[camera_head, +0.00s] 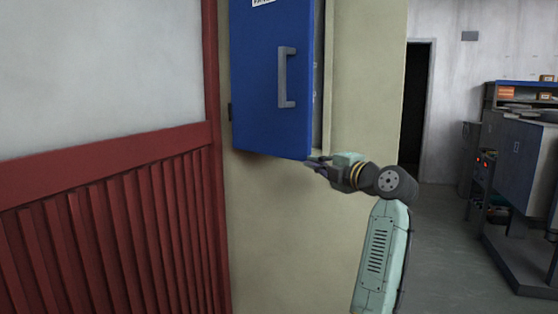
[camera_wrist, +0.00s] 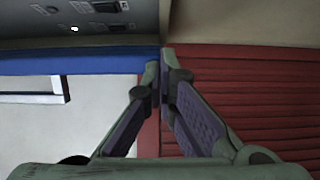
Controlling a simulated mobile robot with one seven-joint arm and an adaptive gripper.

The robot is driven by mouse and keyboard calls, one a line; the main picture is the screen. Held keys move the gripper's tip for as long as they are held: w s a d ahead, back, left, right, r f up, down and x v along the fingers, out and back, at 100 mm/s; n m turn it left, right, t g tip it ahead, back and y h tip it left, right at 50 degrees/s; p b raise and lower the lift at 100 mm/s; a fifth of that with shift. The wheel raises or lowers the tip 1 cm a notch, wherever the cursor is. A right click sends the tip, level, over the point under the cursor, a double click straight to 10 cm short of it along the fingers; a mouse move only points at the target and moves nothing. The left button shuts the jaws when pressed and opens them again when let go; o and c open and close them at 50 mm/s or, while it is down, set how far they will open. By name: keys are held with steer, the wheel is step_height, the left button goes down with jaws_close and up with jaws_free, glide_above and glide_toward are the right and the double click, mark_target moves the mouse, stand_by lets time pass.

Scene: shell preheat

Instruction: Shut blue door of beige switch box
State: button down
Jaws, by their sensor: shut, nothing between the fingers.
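The blue door (camera_head: 262,95) hangs on the left side of the beige switch box (camera_head: 328,90) and stands ajar, with a gap along its right edge. A grey handle (camera_head: 287,78) is on its outer face. My gripper (camera_head: 312,162) is shut and empty at the door's lower right corner; I cannot tell whether it touches. In the wrist view the fingers (camera_wrist: 162,60) are closed together, and the door shows as a blue band (camera_wrist: 80,60) with the handle (camera_wrist: 66,88) below. The grey panel (camera_wrist: 60,22) above the band appears to be the box interior.
A beige wall (camera_head: 365,100) is around the box. Red slatted panelling (camera_head: 110,240) covers the lower wall on the left. A dark doorway (camera_head: 412,110) and a blue cabinet (camera_head: 515,160) stand farther back right. Some grey floor (camera_head: 440,240) is clear there.

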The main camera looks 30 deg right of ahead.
steer(key=w+d+p, duration=0.2)
steer(key=w+d, duration=0.1)
steer(key=d, duration=0.4)
steer(key=shift+w+p, duration=0.35)
steer(key=shift+w, duration=0.05)
steer(key=shift+d+r, duration=0.1)
steer(key=s+d, duration=0.1)
steer(key=s, duration=1.1)
steer(key=shift+d, duration=0.15)
